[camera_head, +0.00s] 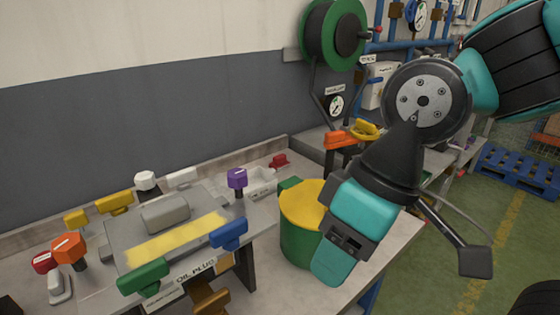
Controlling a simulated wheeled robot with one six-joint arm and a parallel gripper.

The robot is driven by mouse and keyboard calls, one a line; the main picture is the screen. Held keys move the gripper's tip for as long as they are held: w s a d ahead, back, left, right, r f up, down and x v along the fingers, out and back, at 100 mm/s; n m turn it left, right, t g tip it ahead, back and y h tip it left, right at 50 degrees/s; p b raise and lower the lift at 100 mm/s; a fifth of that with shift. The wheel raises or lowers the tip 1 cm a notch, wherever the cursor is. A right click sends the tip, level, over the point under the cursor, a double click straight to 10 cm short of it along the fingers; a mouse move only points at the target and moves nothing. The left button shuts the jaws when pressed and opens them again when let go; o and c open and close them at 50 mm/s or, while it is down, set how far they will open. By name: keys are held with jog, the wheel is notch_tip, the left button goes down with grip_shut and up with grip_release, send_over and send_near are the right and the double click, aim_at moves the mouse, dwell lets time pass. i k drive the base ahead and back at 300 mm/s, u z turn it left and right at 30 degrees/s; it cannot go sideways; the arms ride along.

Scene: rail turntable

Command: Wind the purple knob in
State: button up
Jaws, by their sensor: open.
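The purple knob (237,178) stands on a dark stem at the back right corner of a grey fixture (112,232) marked "OIL PLUG". Its faceted cap is fully in view, and a pale line shows on it. I cannot tell how far its stem is in. My gripper (402,264) is open and empty on the right side of the picture. It is clear of the knob, to its right, in front of the bench's right end. Part of it overlaps the green and yellow drum (297,240) in the picture.
Around the fixture are a white knob (145,181), an orange knob (68,249), a blue handle (229,234) and a green handle (143,276). A green hose reel (335,34) stands at the back.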

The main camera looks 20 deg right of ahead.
aim_at(237, 177)
jog(key=z, duration=0.2)
jog(key=k, duration=0.7)
jog(key=u, duration=0.95)
jog(key=i, duration=0.5)
jog(key=z, duration=0.1)
